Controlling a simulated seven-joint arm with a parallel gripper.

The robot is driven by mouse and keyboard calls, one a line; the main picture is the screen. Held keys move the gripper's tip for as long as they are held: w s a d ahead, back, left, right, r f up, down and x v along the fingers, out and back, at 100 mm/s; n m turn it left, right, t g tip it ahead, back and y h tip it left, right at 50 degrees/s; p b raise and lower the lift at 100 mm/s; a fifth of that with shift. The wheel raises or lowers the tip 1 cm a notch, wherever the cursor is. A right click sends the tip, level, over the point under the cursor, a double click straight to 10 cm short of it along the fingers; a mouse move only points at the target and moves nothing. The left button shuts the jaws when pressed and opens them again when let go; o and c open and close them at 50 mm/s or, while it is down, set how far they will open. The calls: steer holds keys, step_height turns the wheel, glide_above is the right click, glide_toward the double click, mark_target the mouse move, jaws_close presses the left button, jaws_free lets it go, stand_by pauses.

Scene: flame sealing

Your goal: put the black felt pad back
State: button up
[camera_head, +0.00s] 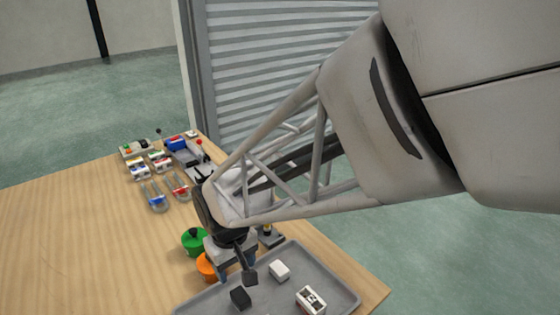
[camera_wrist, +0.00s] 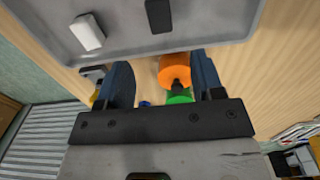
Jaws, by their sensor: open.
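A small black block (camera_head: 240,297), which looks like the felt pad, lies in the grey tray (camera_head: 350,291). It also shows in the wrist view (camera_wrist: 158,15) at the top edge, partly cut off. My gripper (camera_wrist: 158,66) is open, its two blue fingers apart with nothing held between them. The black block lies beyond the fingertips, apart from them. In the head view my gripper (camera_head: 236,272) is beside the tray's far left edge, partly hidden by my own wrist.
A white block (camera_head: 279,270) and a white block with dark holes (camera_head: 311,299) share the tray. An orange jar (camera_head: 206,267) and a green jar (camera_head: 193,241) stand close to my gripper. Several small items, including a blue-handled clamp (camera_head: 156,200), stand farther back. The table's left part is clear.

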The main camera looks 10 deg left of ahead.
steer(key=d+r+m+t, duration=0.15)
steer(key=d+r, duration=0.25)
steer(key=d, duration=0.6)
steer(key=d+r+m, duration=0.3)
steer(key=d+r, duration=0.2)
steer(key=d, duration=0.4)
steer(key=s+d+r+m, duration=0.2)
steer(key=s+d, duration=0.1)
steer(key=d, duration=0.4)
steer(key=s+d+r+m+t, duration=0.1)
steer(key=s+d+m, duration=0.1)
steer(key=s+d, duration=0.2)
steer(key=d, duration=0.3)
steer(key=shift+d+r+m, duration=0.3)
steer(key=shift+r+m, duration=0.05)
